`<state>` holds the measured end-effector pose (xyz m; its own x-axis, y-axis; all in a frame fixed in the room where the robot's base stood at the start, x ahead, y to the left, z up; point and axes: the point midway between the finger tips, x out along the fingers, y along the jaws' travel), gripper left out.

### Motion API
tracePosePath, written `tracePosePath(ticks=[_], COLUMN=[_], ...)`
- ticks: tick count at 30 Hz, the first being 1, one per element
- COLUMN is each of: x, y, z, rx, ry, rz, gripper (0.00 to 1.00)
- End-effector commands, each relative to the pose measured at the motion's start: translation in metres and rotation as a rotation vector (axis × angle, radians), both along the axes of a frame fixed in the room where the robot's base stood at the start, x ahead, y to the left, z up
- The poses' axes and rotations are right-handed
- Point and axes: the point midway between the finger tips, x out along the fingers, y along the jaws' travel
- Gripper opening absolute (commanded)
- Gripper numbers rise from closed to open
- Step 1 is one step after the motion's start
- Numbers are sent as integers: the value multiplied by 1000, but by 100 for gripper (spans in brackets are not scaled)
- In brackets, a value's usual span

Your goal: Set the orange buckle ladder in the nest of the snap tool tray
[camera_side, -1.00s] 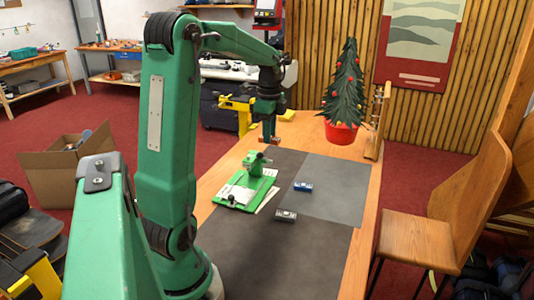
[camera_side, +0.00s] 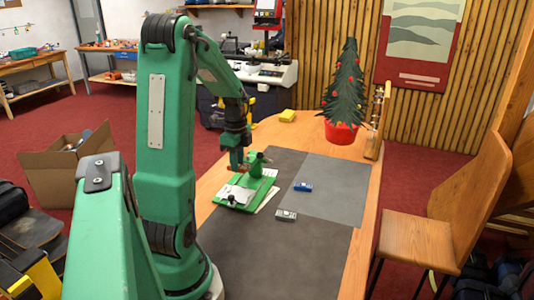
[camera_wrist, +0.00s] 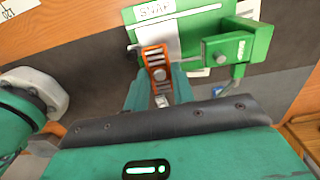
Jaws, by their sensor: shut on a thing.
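My gripper (camera_wrist: 158,92) is shut on the orange buckle ladder (camera_wrist: 155,57), an orange frame with grey rungs, in the wrist view. The green snap tool tray (camera_wrist: 195,15) lies beyond the fingertips, with a white "SNAP" label and a green tool block (camera_wrist: 238,46) to the right of the ladder. In the side view my gripper (camera_side: 238,165) is over the back left part of the tray (camera_side: 240,206). The ladder shows only as a small orange patch there. I cannot tell whether it touches the tray, and the nest is not clearly seen.
A blue piece (camera_side: 303,187) and a grey piece (camera_side: 286,215) lie on the dark mat right of the tray. The front of the mat is clear.

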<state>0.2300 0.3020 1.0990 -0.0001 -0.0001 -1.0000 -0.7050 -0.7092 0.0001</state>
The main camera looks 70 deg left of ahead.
Motion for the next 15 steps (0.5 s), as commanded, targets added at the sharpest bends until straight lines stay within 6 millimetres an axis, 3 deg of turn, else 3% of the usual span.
tracePosePath(ticks=[4, 15], x=[0, 0], y=[0, 0], z=[-12, -16], rx=[0, 0], ry=[0, 0], rz=[0, 0], gripper=[8, 8])
